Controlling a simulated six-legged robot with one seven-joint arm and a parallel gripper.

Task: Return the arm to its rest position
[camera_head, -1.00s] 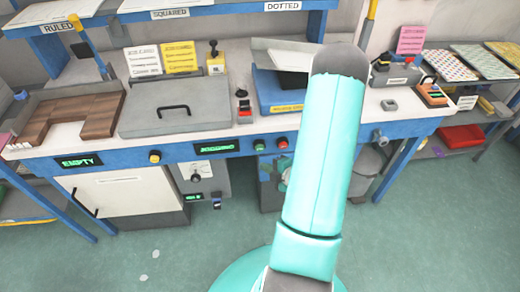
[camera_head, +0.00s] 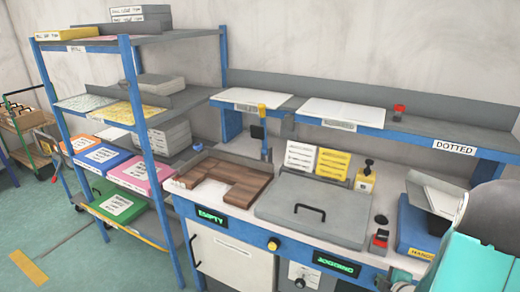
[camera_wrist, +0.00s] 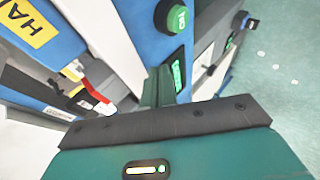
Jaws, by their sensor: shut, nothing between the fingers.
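My gripper (camera_wrist: 163,86) shows in the wrist view as a narrow pair of dark green fingers beyond the dark bar of its housing. The fingers are together with nothing between them. They are in front of the workbench, near a round green button (camera_wrist: 176,17) on its blue front edge. In the head view, my teal arm (camera_head: 470,266) fills the lower right corner. The gripper itself is out of that view.
The workbench (camera_head: 202,200) holds a brown wooden form (camera_head: 228,178), a grey lidded box (camera_head: 313,212) and a blue tray (camera_head: 415,232). A blue-posted shelf (camera_head: 185,103) stands left of it. In the wrist view, a yellow-labelled blue edge (camera_wrist: 50,40) is close on the left.

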